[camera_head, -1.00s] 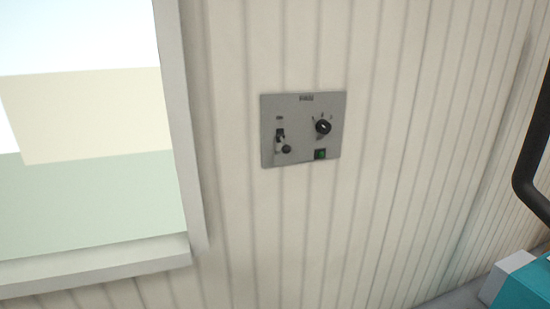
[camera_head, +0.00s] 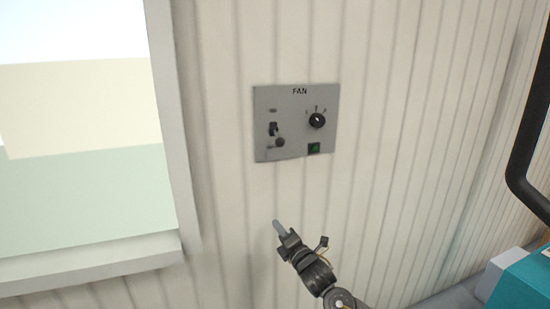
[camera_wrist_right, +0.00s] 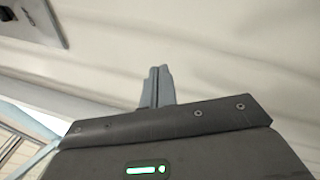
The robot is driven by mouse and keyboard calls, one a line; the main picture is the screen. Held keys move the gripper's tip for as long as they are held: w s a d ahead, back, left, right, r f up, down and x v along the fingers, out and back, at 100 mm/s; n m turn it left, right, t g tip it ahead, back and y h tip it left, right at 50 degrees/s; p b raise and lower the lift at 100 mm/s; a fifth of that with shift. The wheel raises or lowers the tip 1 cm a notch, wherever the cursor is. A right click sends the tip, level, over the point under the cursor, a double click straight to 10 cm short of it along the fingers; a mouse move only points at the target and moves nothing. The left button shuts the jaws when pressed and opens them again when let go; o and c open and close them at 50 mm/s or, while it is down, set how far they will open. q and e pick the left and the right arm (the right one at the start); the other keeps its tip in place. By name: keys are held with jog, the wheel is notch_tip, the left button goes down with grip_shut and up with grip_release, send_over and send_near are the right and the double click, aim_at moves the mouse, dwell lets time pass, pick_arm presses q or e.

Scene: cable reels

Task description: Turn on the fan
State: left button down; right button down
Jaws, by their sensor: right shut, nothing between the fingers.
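The grey fan panel (camera_head: 265,101), labelled FAN, is fixed to the ribbed wall. It carries a dark toggle switch (camera_head: 273,129) on the left, a round black knob (camera_head: 317,121) on the right, a small dark round part (camera_head: 280,142) and a green lamp or button (camera_head: 314,148) below. My right gripper (camera_head: 277,224) is below the panel, apart from it, with its fingers pointing up. Its fingers (camera_wrist_right: 161,84) are shut and empty in the right wrist view, where a corner of the panel (camera_wrist_right: 35,22) shows at upper left. My left gripper is out of view.
A window with a pale frame (camera_head: 172,120) stands left of the panel. A black bent tube (camera_head: 521,150) and a teal and white box (camera_head: 522,284) are at the right. The wall around the panel (camera_head: 400,150) is clear.

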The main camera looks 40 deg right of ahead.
aim_at(280, 143)
jog(key=s+a+r+n+t+y, duration=0.1)
jog(key=s+r+n+t, duration=0.1)
jog(key=r, duration=0.7)
jog(key=s+a+r+n+t+y, duration=0.1)
jog(key=r+n, duration=0.3)
jog(key=r, duration=0.5)
jog(key=shift+s+a+t, duration=0.7)
jog(key=shift+s+t, duration=0.1)
jog(key=shift+s, duration=0.1)
jog(key=shift+w, duration=0.1)
jog(key=p+x, duration=0.3)
jog(key=x, duration=0.7)
jog(key=shift+r+p, duration=0.1)
jog(key=shift+p, duration=0.25)
jog(key=shift+s+d+r+p, duration=0.15)
jog(key=shift+s+d+p, duration=0.1)
jog(key=shift+d+p, duration=0.05)
jog(key=shift+s+d+r+p, duration=0.2)
jog(key=shift+s+d+p, duration=0.1)
jog(key=shift+s+d, duration=0.25)
jog(key=shift+s+d+r+p, duration=0.25)
jog(key=shift+s+d, duration=0.2)
jog(key=shift+s, duration=0.1)
